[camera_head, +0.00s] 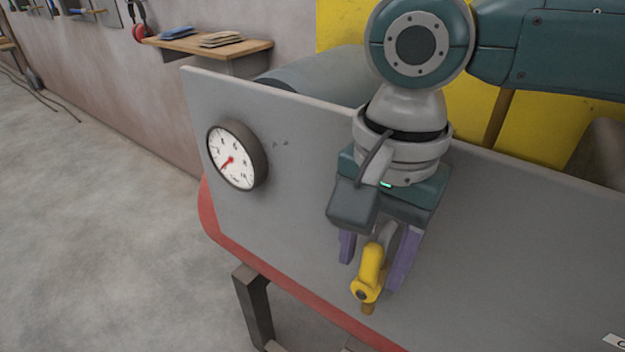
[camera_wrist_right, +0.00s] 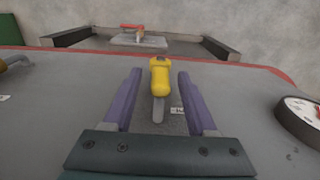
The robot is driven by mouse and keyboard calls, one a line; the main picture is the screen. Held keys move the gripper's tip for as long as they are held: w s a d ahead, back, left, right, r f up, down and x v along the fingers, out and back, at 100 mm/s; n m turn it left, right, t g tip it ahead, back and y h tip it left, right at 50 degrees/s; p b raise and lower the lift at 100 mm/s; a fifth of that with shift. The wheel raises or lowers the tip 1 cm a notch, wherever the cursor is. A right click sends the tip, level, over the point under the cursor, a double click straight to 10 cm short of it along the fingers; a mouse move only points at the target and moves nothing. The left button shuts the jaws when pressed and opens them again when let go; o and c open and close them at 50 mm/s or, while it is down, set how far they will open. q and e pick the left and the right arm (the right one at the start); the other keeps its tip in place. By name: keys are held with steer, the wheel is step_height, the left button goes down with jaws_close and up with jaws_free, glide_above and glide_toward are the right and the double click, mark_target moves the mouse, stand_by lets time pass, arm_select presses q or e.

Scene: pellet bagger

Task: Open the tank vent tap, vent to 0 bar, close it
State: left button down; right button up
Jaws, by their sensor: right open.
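The yellow tap (camera_head: 369,272) sticks out from the grey panel (camera_head: 300,130), with a brass-coloured outlet at its lower end. My right gripper (camera_head: 370,275) is open, with its purple fingers on either side of the tap. In the right wrist view the tap (camera_wrist_right: 160,77) lies between the two fingers (camera_wrist_right: 155,90), with gaps on both sides. The round pressure gauge (camera_head: 236,156) is on the panel to the left of the tap; its red needle points to the lower left. The gauge's edge also shows in the right wrist view (camera_wrist_right: 303,115). My left gripper is not in view.
A wooden shelf (camera_head: 210,45) with flat items is on the wall behind. A red rim (camera_head: 240,248) runs along the panel's lower edge. Another brass-coloured fitting (camera_wrist_right: 14,64) is at the wrist view's left edge. The concrete floor (camera_head: 90,210) at left is clear.

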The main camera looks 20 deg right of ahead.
steer(key=shift+f, duration=0.3)
jaws_close()
stand_by(0.3)
stand_by(1.0)
